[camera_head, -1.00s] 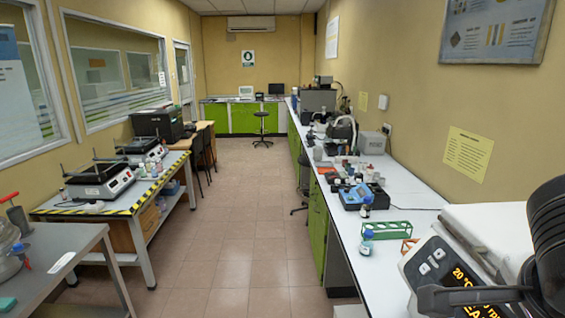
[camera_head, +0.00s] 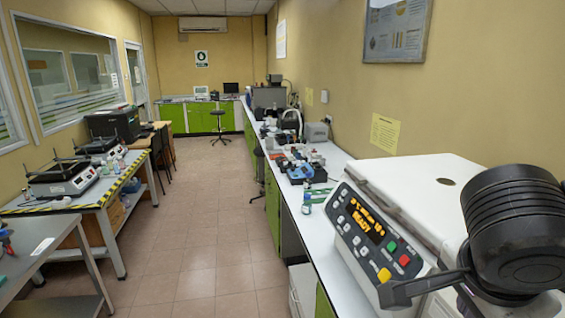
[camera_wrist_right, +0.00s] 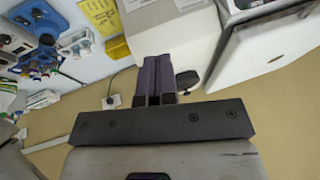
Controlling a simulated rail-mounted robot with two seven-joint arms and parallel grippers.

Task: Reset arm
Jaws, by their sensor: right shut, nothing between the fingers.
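My right gripper (camera_wrist_right: 156,82) points away from the camera in the right wrist view. Its two dark purplish fingers are shut together with nothing between them. It hangs clear of the bench things, with the tan wall behind and a white device's edge (camera_wrist_right: 265,50) to its right. I cannot make out the fingertips in the head view. My left gripper is in neither view.
A white device (camera_head: 425,180) with a lit display stands at the near end of the right bench (camera_head: 295,225). Beyond it are a small blue-capped bottle (camera_head: 307,204), a green rack (camera_head: 322,194) and a blue tray (camera_head: 300,173). The aisle floor (camera_head: 190,245) is clear.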

